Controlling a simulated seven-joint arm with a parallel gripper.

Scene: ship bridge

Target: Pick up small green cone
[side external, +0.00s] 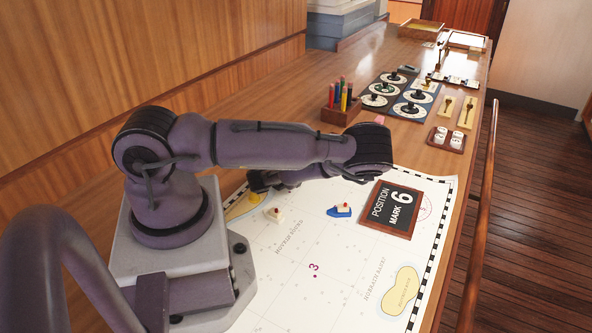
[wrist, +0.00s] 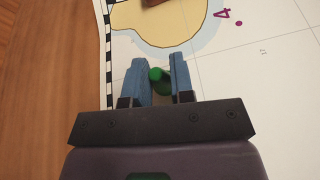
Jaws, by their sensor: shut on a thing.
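The small green cone (wrist: 156,75) shows in the wrist view between the two blue fingers of my gripper (wrist: 160,75). My gripper is shut on the cone, over the chart near its left edge. In the side external view my gripper (side external: 258,184) is low over the chart near the yellow island, and the cone cannot be made out there. Whether the cone touches the chart is not clear.
The chart (side external: 330,245) covers the near table. A pencil holder (side external: 341,112) and dials (side external: 383,88) stand farther back.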

